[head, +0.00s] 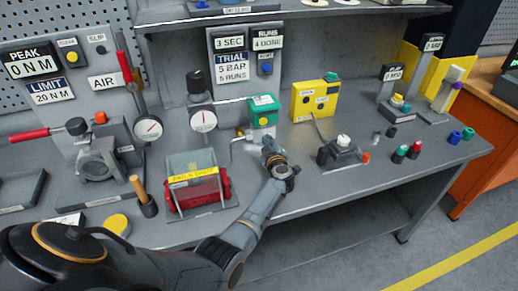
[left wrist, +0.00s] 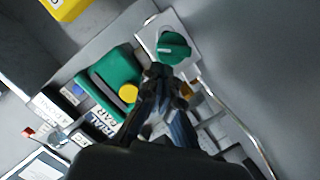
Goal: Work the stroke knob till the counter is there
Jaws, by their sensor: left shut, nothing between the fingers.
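A green round knob (left wrist: 174,48) with a pale mark sits on a white plate in the left wrist view. I cannot read a label on it, so I cannot confirm that it is the stroke knob. My left gripper (left wrist: 160,74) is shut and empty, its tips at the knob's lower edge; contact is unclear. In the head view the left gripper (head: 271,149) is just in front of a green box (head: 264,109), and the knob is not clear there. The counter display (head: 267,43) reads RUNS 4 DONE. Beside it a panel (head: 231,71) reads TRIAL 5 BAR 5 RUNS.
A yellow box (head: 315,98) stands to the right of the green box. A clear-covered red unit (head: 195,183) is left of my arm. A thin pipe (left wrist: 238,124) runs beside the knob's plate.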

